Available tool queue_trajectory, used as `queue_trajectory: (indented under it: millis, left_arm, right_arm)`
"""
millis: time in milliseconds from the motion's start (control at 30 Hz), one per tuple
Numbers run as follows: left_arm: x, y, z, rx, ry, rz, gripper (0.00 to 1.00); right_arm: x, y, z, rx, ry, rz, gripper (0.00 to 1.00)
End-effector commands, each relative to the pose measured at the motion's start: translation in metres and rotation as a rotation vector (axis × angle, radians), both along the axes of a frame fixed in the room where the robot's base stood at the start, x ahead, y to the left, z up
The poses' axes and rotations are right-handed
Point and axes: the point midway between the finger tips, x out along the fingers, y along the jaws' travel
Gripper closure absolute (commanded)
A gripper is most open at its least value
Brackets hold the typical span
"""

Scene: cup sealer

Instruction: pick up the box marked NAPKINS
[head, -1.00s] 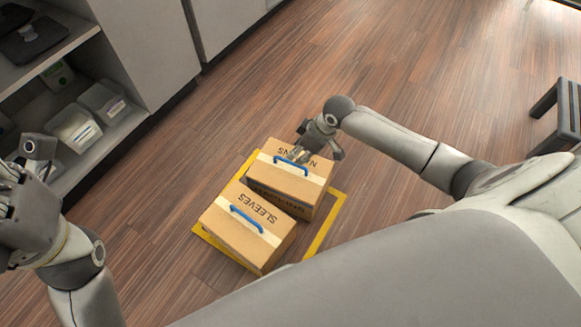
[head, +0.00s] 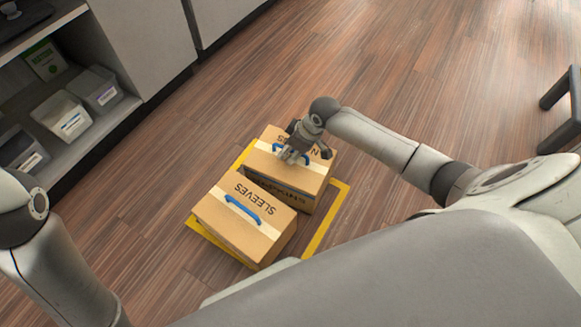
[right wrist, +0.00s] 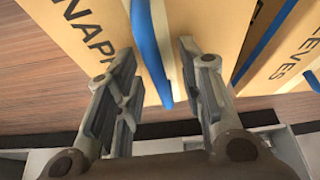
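The NAPKINS box (head: 311,181) is brown cardboard with a pale tape strip and a blue handle on top. It stands on the floor beside the SLEEVES box (head: 217,216), inside a yellow floor outline. My right gripper (head: 292,156) is over its top and hides part of the handle and lettering. In the right wrist view the right fingers (right wrist: 160,75) are apart, with the blue handle (right wrist: 150,50) of the NAPKINS box (right wrist: 93,25) between them. I cannot tell whether they touch it. My left arm is at the left of the head view; its gripper is outside the picture.
The SLEEVES box has its own blue handle (head: 243,209). The yellow outline (head: 326,222) surrounds both boxes. A shelf unit with grey bins (head: 61,117) stands at the left. A dark stool (head: 566,105) is at the right edge. The wooden floor beyond the boxes is clear.

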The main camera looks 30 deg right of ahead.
Motion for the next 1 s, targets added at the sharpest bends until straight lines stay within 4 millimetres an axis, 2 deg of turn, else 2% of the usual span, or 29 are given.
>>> queue_trajectory:
  millis: [267, 567, 1000]
  left_arm:
    - [-0.0013, -0.0001, 0.0015, 0.000, -0.005, 0.001, 0.60]
    - [-0.0013, -0.0002, 0.0014, 0.001, -0.005, 0.000, 0.60]
    - [-0.0014, -0.0003, 0.0015, 0.001, -0.005, 0.000, 0.60]
  right_arm:
    - [0.0006, 0.0006, -0.0010, 0.000, 0.000, 0.000, 0.64]
    - [0.0004, 0.0006, -0.0011, 0.000, 0.000, 0.000, 1.00]
    - [0.0015, 0.0008, 0.0004, 0.002, -0.004, 0.000, 1.00]
